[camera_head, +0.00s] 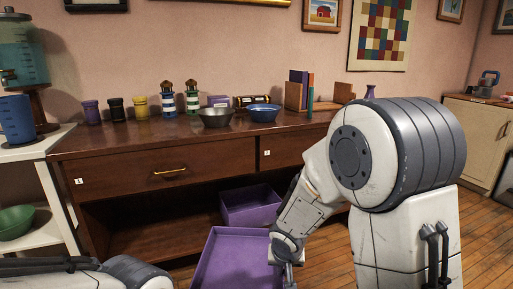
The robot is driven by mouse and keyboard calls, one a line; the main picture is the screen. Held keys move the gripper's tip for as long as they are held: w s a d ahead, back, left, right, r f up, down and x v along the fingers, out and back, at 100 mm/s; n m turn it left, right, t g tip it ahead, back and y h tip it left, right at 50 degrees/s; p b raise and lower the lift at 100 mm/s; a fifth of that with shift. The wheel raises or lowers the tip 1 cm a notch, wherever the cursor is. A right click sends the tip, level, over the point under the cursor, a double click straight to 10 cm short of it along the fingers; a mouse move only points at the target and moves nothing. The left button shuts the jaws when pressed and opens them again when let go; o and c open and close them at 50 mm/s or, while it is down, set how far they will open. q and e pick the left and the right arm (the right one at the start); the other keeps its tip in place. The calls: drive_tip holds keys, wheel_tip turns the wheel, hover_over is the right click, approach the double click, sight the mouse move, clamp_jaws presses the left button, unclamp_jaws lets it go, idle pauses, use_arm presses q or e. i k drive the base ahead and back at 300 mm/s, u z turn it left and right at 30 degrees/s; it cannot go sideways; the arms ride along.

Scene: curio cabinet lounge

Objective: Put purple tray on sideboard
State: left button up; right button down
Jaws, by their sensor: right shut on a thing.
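The purple tray (232,260) is in the lower middle of the head view, in front of the sideboard and apart from its top. It is cut off by the bottom edge of the picture. My right gripper (286,262) is shut on the tray's right side. The sideboard (120,172) is dark wood with drawers and an open space beneath. Its top lies higher than the tray. My left arm shows at the lower left, but its gripper is out of view.
Several jars, two striped lighthouses, a grey bowl (215,117), a blue bowl (263,113) and books (298,90) stand along the sideboard top. Its front left strip is clear. A purple bin (250,208) is below the drawers. A white shelf (40,147) stands left.

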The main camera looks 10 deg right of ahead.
sight(130, 133)
drive_tip(key=z, duration=0.4)
drive_tip(key=k, duration=0.1)
drive_tip(key=u, duration=1)
drive_tip(key=i, duration=0.5)
drive_tip(key=u, duration=0.2)
